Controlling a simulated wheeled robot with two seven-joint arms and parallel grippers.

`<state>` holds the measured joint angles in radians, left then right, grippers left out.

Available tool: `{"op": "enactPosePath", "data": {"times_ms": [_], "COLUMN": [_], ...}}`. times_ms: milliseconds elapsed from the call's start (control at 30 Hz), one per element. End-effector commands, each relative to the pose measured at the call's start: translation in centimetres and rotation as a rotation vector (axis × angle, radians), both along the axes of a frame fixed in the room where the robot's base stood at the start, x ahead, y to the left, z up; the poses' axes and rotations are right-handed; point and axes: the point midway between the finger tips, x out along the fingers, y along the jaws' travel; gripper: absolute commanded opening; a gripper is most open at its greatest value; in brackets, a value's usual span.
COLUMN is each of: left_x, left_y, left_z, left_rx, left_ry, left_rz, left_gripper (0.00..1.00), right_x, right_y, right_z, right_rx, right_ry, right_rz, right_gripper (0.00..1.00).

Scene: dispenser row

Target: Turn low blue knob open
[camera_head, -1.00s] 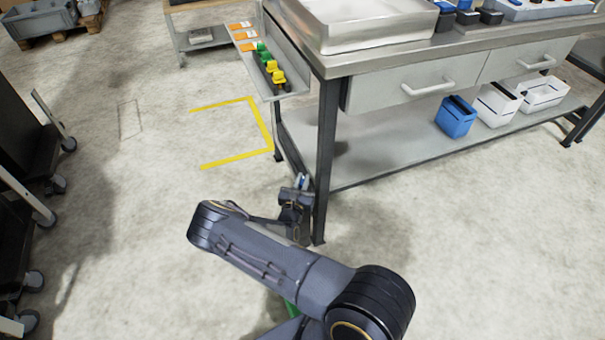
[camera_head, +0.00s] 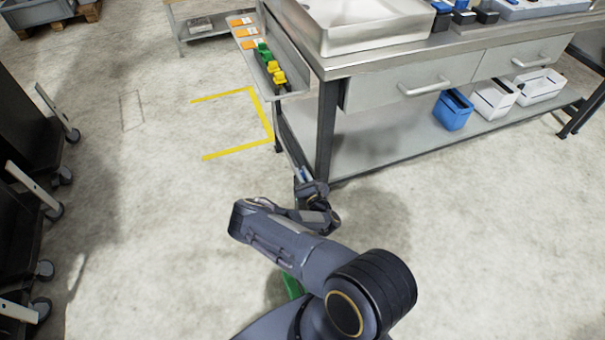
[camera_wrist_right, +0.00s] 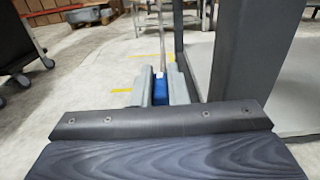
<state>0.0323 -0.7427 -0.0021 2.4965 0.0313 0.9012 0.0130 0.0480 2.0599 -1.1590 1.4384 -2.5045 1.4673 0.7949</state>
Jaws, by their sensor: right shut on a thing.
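The low blue knob (camera_wrist_right: 160,92) shows in the right wrist view as a small blue piece between the two grey fingers of my right gripper (camera_wrist_right: 161,76). The fingers are shut on it from both sides and hide most of it, so I cannot tell its turn angle. In the head view my right gripper (camera_head: 304,176) is low beside the near left leg of the steel workbench (camera_head: 430,58). A small bit of blue shows at its fingertips. My left gripper is in neither view.
The bench leg (camera_head: 326,125) stands close to my right gripper. A side shelf (camera_head: 292,84) with green and yellow knobs is above it. Blue and white bins (camera_head: 453,112) stand on the lower shelf.

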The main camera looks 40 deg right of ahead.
Motion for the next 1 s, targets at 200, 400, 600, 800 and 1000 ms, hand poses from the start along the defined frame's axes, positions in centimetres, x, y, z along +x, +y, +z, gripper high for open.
{"op": "enactPosePath", "data": {"times_ms": [200,400,600,800,1000], "left_x": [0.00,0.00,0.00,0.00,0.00], "left_y": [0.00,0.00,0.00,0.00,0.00], "left_z": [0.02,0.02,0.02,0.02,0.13], "left_rx": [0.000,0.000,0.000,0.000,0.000], "left_ry": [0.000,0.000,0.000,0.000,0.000], "left_rz": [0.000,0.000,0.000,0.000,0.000], "left_gripper": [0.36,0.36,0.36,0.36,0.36], "right_x": [0.02,0.04,0.05,0.05,-0.74], "right_y": [0.03,0.03,0.02,0.00,0.18], "right_z": [0.01,0.04,0.05,0.05,0.06], "right_rx": [0.000,-0.001,-0.002,-0.002,-0.001], "right_ry": [-0.001,-0.002,-0.002,-0.002,-0.001], "right_rz": [0.012,0.012,0.011,0.010,0.009], "right_gripper": [0.00,0.00,0.33,0.35,0.35]}}
